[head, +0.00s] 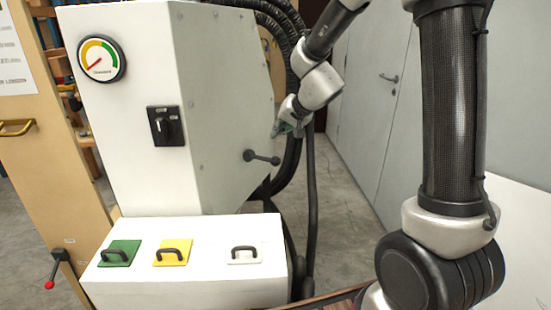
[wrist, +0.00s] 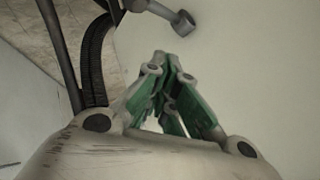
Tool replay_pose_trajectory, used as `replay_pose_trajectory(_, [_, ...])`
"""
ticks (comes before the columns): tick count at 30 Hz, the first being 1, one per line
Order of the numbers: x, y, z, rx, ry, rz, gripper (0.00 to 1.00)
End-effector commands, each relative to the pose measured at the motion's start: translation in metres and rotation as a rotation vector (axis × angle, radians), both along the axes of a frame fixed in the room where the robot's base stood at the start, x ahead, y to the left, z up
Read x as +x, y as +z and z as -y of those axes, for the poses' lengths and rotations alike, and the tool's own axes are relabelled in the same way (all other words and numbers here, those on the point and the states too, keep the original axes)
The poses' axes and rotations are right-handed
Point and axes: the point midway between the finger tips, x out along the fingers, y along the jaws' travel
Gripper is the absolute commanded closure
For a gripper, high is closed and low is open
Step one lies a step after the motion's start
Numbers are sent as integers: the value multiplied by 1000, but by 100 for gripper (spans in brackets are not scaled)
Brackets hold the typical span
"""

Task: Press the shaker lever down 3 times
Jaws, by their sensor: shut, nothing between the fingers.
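A dark grey lever (head: 262,157) sticks out of the side of the white machine, lying nearly level with a slight droop to the right in the head view. My gripper (head: 277,131), with green finger pads, is shut and empty, a little above the lever's knob in the head view. In the wrist view the fingertips (wrist: 172,56) meet below the knob in the picture, apart from it.
The white machine (head: 150,60) carries a gauge (head: 101,60) and a black rotary switch (head: 166,126). Green (head: 119,253), yellow (head: 172,252) and white (head: 244,255) handled plates sit on its base. A red-knobbed lever (head: 54,270) is at left. Dark hoses (head: 309,190) hang behind my gripper.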

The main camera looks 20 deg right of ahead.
Motion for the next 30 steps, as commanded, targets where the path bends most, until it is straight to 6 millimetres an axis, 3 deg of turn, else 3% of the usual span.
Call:
replay_pose_trajectory(21, [0, 1, 0, 0, 0, 0, 100])
replay_pose_trajectory(30, [0, 35, -1, 1, 3, 2, 100])
